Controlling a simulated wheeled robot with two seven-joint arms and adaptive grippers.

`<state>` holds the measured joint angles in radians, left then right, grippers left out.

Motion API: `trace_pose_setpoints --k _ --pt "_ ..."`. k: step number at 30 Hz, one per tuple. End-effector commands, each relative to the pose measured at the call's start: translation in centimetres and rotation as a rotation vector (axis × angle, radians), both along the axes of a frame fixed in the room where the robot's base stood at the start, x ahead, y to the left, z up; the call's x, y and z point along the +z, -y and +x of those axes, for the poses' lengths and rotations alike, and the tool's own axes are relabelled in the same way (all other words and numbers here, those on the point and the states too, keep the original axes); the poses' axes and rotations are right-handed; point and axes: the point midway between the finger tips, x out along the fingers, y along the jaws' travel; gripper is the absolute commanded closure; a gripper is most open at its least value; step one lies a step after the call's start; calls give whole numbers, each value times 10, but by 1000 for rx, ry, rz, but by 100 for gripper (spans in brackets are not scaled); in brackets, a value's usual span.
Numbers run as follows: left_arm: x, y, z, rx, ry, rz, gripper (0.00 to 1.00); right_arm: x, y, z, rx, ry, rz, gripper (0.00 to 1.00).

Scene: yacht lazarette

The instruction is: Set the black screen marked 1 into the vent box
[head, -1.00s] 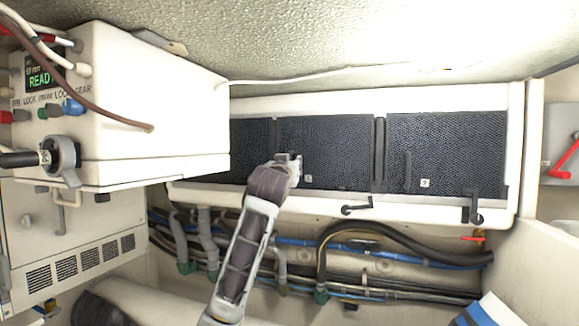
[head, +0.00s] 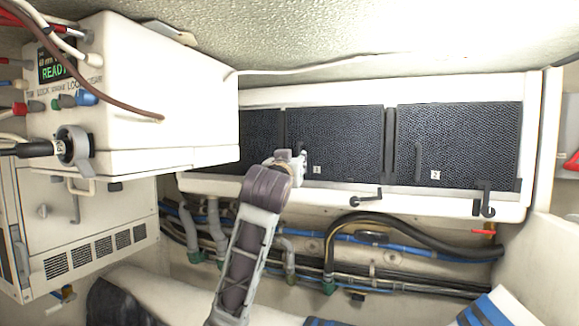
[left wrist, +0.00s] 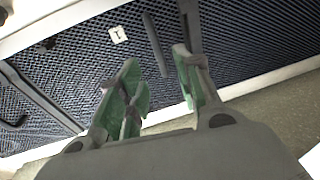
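The black screen marked 1 (head: 345,135) stands upright at the middle bay of the white vent box (head: 330,96). I cannot tell how deep it sits. Its white label (left wrist: 117,34) and a dark bar-shaped handle (left wrist: 152,42) show in the left wrist view. My left gripper (head: 298,158) is in front of this screen's left part. In the left wrist view my left gripper (left wrist: 160,82) is open, its green-padded fingers apart on either side of the handle's near end. I see no contact with the handle. My right gripper is not in view.
The black screen marked 2 (head: 462,140) fills the right bay; another dark screen (head: 260,135) is partly hidden at left. Black latches hang on the lower rim, one sideways (head: 360,201), one upright (head: 485,200). A white control unit (head: 165,95) juts out at left. Hoses run below.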

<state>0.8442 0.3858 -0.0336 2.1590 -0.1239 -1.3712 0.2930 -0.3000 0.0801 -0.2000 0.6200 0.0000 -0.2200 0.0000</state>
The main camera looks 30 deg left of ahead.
Motion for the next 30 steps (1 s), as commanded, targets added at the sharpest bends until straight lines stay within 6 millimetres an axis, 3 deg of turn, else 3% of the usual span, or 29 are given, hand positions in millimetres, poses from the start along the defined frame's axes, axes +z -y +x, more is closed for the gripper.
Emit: trace_pose_setpoints --k 12,30 --pt "-5 14 -36 -1 -1 0 66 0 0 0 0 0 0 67" --pt "-5 15 -40 -1 0 0 66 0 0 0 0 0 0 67"
